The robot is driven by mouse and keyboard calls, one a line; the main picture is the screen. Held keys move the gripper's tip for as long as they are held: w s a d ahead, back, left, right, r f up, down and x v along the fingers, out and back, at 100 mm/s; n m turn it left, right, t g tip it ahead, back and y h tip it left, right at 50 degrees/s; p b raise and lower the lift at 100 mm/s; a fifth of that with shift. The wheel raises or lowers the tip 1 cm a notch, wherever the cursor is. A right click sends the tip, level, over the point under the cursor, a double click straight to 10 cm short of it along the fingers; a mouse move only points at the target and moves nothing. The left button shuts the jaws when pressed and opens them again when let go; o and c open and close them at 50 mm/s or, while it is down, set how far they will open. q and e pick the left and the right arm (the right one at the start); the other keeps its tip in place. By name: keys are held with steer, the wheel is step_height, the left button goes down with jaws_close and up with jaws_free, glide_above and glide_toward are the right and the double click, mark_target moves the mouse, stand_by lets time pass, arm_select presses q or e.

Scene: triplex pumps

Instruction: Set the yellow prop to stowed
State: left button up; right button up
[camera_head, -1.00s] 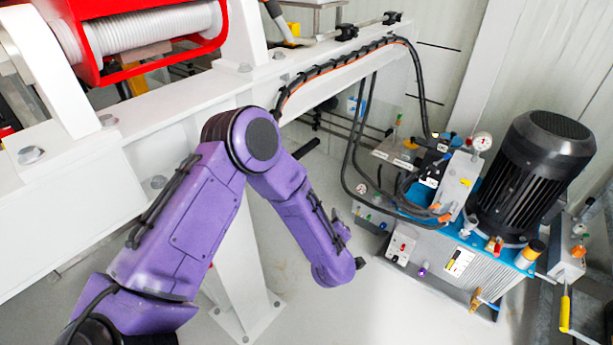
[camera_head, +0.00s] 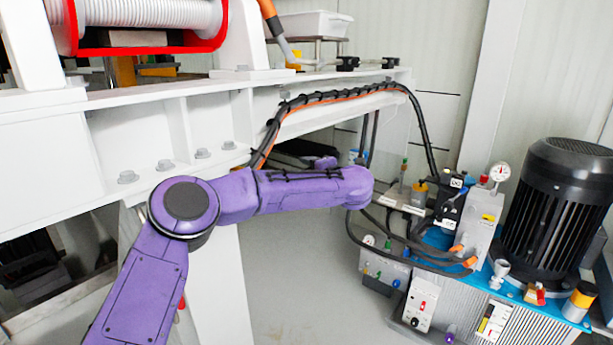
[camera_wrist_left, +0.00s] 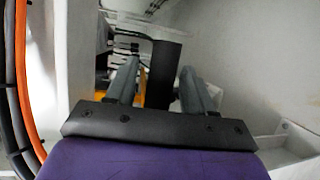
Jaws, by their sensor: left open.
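I cannot tell for sure which yellow part is the prop. A yellow piece (camera_head: 295,60) shows behind the white beam, and another yellow piece (camera_head: 157,70) shows below the drum. In the left wrist view an orange-yellow part (camera_wrist_left: 95,97) lies beyond the left finger, mostly hidden. My left gripper (camera_head: 292,153) is dark and partly hidden behind my purple forearm, under the beam. In the left wrist view my left gripper (camera_wrist_left: 160,88) has its two grey fingers apart. A dark upright block (camera_wrist_left: 163,72) shows between and beyond them; contact cannot be told. My right gripper is not in view.
The white beam (camera_head: 60,140) runs above and beside my arm. Black and orange cables (camera_head: 345,93) hang along it and also show in the left wrist view (camera_wrist_left: 22,80). The pump unit (camera_head: 440,290) with its black motor (camera_head: 555,215) stands at the right. Floor between is clear.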

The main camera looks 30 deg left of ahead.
arm_select(q)
steer(key=shift+w+a+f, duration=0.15)
steer(key=shift+w+a, duration=0.15)
steer(key=shift+a, duration=0.35)
jaws_close()
arm_select(e)
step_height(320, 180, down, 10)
steer(key=b, duration=1)
arm_select(q)
steer(key=a+f+m+t+y+b, duration=0.1)
steer(key=a+f+y+b, duration=0.1)
steer(key=f, duration=1.2)
steer(key=a+f+m+t+y+b, duration=0.1)
steer(key=a+f+t+y+b, duration=0.1)
steer(key=f, duration=1.2)
steer(key=shift+a+m+y+b, duration=0.2)
steer(key=shift+m+y+b, duration=0.25)
steer(key=shift+b, duration=0.2)
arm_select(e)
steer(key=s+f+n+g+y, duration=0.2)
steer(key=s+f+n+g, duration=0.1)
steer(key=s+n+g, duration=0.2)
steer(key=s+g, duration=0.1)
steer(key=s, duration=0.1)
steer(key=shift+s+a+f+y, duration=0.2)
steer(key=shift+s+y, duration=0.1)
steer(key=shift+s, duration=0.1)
arm_select(q)
steer(key=shift+w, duration=0.1)
